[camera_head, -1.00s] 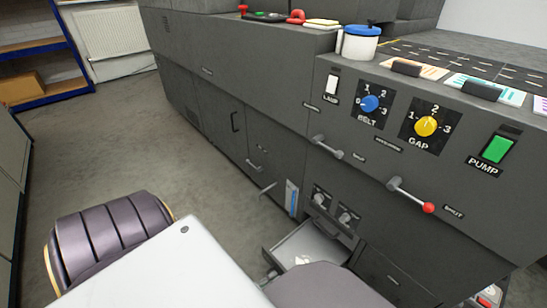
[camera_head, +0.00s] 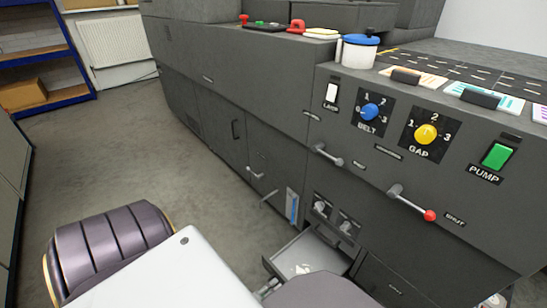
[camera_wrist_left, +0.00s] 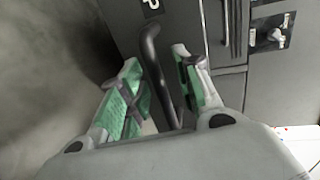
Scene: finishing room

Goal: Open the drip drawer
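In the head view, an open drawer (camera_head: 283,260) with a pale inside stands out low on the dark machine, below two small knobs. No label on it is readable, so I cannot tell if it is the drip drawer. In the left wrist view, my left gripper (camera_wrist_left: 155,92) has its green-padded fingers apart, on either side of a dark bar handle (camera_wrist_left: 153,55). Gaps show between the handle and both fingers. In the head view my own arm hides most of this gripper. My right gripper is not in view.
The machine front carries a blue belt knob (camera_head: 370,112), a yellow gap knob (camera_head: 426,134), a green pump switch (camera_head: 496,156) and a red-tipped lever (camera_head: 429,215). Open floor (camera_head: 110,160) lies to the left, with a blue-framed shelf (camera_head: 45,55) at the back.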

